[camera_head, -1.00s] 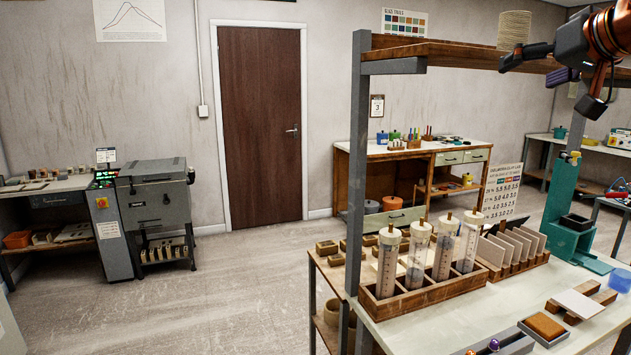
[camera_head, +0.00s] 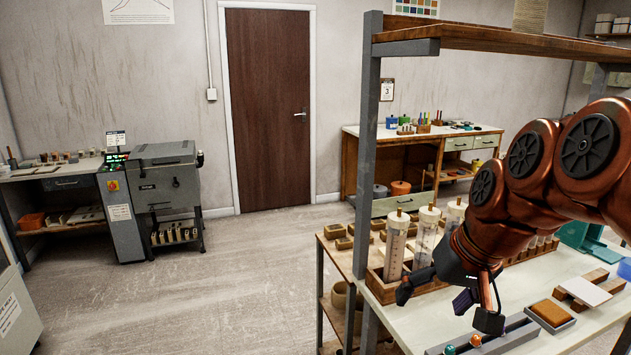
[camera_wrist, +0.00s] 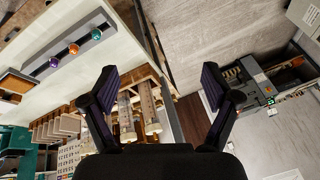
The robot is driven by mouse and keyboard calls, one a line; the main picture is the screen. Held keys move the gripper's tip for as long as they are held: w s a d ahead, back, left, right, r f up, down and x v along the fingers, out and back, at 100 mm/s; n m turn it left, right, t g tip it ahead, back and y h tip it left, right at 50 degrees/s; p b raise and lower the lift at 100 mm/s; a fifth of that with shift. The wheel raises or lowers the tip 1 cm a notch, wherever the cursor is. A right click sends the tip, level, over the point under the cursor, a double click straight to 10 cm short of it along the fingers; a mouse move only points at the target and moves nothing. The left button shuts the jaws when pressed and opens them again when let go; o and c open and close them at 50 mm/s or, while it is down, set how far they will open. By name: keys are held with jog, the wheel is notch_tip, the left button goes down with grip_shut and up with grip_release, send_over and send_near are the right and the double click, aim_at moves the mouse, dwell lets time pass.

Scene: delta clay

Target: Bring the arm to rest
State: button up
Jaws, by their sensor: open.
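My arm, copper-red with dark round joint caps, reaches in from the right in the head view. My gripper (camera_head: 436,296) hangs in front of the bench's rack of cylinders, above the front left part of the bench (camera_head: 405,320). In the wrist view my gripper (camera_wrist: 160,95) has its two dark fingers wide apart, with nothing between them. The head view does not show clearly whether it touches anything. My arm hides part of the cylinder rack (camera_head: 375,285) and the bench's right side.
A grey post (camera_head: 366,150) and wooden overhead shelf (camera_head: 480,40) stand close to my arm. A grey tray with colored balls (camera_head: 475,341) and a brown block (camera_head: 550,312) lie on the bench. A grey machine (camera_head: 165,190) stands at left. The middle floor is clear.

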jog(key=s+f+g+h, duration=0.1)
jog(key=s+f+g, duration=0.1)
jog(key=s+f, duration=0.6)
jog(key=s+f+g+h, duration=0.1)
jog(key=s+f+g, duration=0.2)
jog(key=s+f, duration=0.6)
jog(key=s, duration=0.4)
jog(key=shift+s+d+n, duration=0.25)
jog(key=shift+s+n, duration=0.05)
jog(key=shift+n, duration=0.1)
jog(key=shift+c, duration=0.2)
